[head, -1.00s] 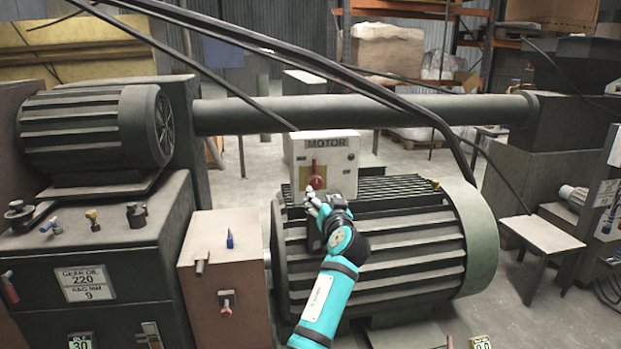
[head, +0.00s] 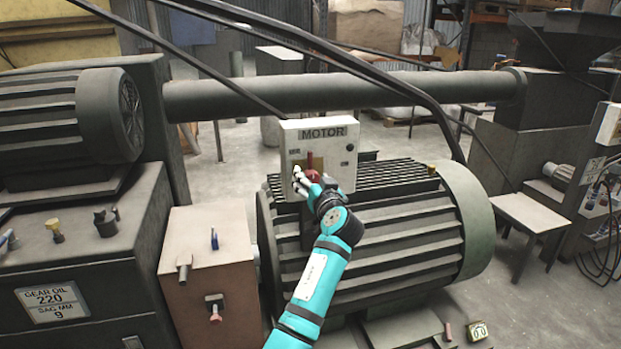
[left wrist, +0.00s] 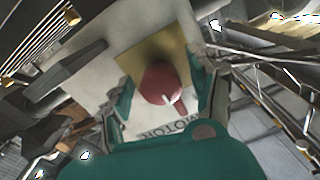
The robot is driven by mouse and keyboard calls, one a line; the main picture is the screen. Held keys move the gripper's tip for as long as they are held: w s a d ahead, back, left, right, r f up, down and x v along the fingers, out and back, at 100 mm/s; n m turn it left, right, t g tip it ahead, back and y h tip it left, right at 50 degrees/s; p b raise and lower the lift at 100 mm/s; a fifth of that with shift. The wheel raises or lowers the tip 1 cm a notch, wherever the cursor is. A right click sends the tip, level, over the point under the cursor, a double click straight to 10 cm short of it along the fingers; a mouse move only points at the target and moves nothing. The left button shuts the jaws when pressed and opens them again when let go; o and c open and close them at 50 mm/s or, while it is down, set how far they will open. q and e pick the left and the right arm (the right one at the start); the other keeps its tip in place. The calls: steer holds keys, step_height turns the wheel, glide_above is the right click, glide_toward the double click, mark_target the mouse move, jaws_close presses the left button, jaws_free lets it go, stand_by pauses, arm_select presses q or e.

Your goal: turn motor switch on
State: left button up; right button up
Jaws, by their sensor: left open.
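The motor switch box (head: 327,142) is a pale box labelled MOTOR, standing above the big ribbed motor. Its red switch handle (head: 314,172) is on the front, over a yellow-brown plate. In the left wrist view the red switch (left wrist: 163,84) sits in front of that plate (left wrist: 160,52), with the letters of MOTOR below it. My left gripper (head: 306,183) is at the front of the box, at the switch. In the left wrist view its open fingers (left wrist: 165,92) are on either side of the red switch; contact is unclear. My right gripper is not in view.
The ribbed green motor (head: 385,235) lies below and right of the box. A brown box (head: 210,262) with small levers and a gear oil cabinet (head: 75,265) stand at left. Dark cables (head: 400,88) hang across above, and a long pipe (head: 230,97) runs behind.

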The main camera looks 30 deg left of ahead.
arm_select(q)
steer(key=shift+c, duration=0.4)
steer(key=shift+c, duration=1.1)
steer(key=c, duration=0.9)
